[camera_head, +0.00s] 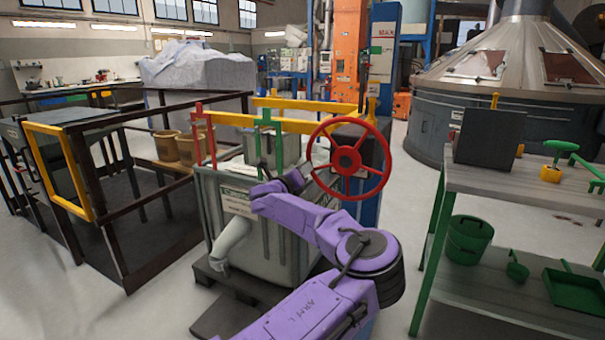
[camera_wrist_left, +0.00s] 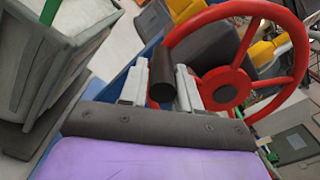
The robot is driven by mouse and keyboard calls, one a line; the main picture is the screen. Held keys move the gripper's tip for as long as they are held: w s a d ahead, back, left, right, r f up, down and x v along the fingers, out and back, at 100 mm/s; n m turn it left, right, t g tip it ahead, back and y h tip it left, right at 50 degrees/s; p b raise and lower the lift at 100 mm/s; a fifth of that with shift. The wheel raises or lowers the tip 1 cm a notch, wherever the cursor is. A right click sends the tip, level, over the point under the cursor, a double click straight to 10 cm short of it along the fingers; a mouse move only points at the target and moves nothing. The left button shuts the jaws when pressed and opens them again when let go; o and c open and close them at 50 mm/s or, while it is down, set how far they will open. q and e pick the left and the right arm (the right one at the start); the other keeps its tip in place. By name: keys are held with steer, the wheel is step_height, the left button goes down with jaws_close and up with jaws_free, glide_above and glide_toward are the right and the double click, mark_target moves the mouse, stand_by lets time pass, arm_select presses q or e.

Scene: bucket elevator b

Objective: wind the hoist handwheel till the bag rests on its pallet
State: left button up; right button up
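The red handwheel (camera_head: 349,159) stands upright at the middle of the head view; it fills the upper right of the left wrist view (camera_wrist_left: 235,60). My left gripper (camera_head: 303,177) is at the wheel's left rim. In the left wrist view its two pale fingers (camera_wrist_left: 160,88) stand close on both sides of the wheel's dark handle (camera_wrist_left: 162,75) and appear shut on it. The large grey bag (camera_head: 222,205), with a label, is left of the wheel, above a dark pallet (camera_head: 212,276). My arm hides part of both; I cannot tell whether they touch. My right gripper is not in view.
A yellow beam (camera_head: 285,125) with red and green uprights runs above the bag. A dark railing with a yellow-framed gate (camera_head: 58,170) stands at left. A green-legged bench (camera_head: 480,182) with a dark panel and green tools stands at right. Open floor lies between the wheel and bench.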

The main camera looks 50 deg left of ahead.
arm_select(q)
steer(key=shift+o, duration=1.1)
steer(key=shift+s+a+f, duration=0.1)
steer(key=shift+s+a, duration=0.15)
steer(key=shift+a, duration=0.05)
steer(key=shift+w+d, duration=0.15)
steer(key=shift+d, duration=0.1)
steer(key=shift+s+d, duration=0.2)
steer(key=v, duration=1)
steer(key=shift+a+b, duration=0.2)
steer(key=shift+b, duration=0.25)
steer(key=shift+s, duration=0.1)
